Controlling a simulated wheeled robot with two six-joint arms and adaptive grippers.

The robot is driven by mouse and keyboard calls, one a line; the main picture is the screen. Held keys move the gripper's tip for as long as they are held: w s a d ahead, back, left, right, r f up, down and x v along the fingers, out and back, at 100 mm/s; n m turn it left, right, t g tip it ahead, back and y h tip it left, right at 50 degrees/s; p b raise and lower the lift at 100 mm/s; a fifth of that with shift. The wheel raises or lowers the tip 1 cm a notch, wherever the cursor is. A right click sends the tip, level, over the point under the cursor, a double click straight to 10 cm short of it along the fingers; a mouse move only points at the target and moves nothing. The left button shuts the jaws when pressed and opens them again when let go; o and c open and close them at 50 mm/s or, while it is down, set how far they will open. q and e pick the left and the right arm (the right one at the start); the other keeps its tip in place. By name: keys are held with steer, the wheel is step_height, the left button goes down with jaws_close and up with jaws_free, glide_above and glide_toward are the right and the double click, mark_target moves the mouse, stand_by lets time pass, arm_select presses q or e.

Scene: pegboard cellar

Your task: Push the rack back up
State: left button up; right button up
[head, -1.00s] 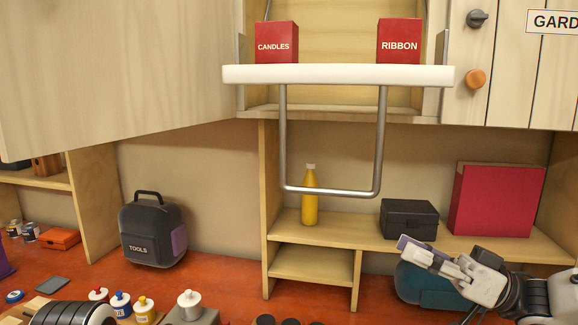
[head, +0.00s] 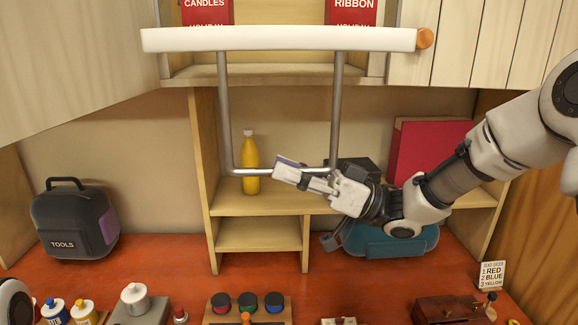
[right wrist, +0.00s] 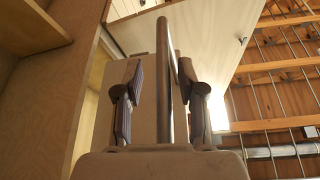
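The lowered rack (head: 280,39) is a white-edged shelf hanging in front of the open wall cabinet. It bears two red boxes, CANDLES (head: 205,12) and RIBBON (head: 353,11), cut off at the top. A grey metal U-shaped handle (head: 224,110) hangs below it. My right gripper (head: 302,178) is at the right part of the handle's bottom bar. In the right wrist view the handle bar (right wrist: 163,60) stands between the two open fingers, with gaps on both sides. Of my left arm only a piece shows at the lower left edge; its fingers are out of view.
Behind the handle, a yellow bottle (head: 250,165), a dark box (head: 358,168) and a red box (head: 432,148) stand on a wooden shelf. A TOOLS bag (head: 75,220) and a teal case (head: 395,241) are on the red bench. The open cabinet door (head: 75,60) hangs at left.

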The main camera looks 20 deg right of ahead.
steer(key=shift+s+d, duration=0.25)
steer(key=shift+c, duration=0.6)
steer(key=shift+s+d+r, duration=0.1)
steer(key=shift+s, duration=0.05)
steer(key=c, duration=0.5)
jaws_close()
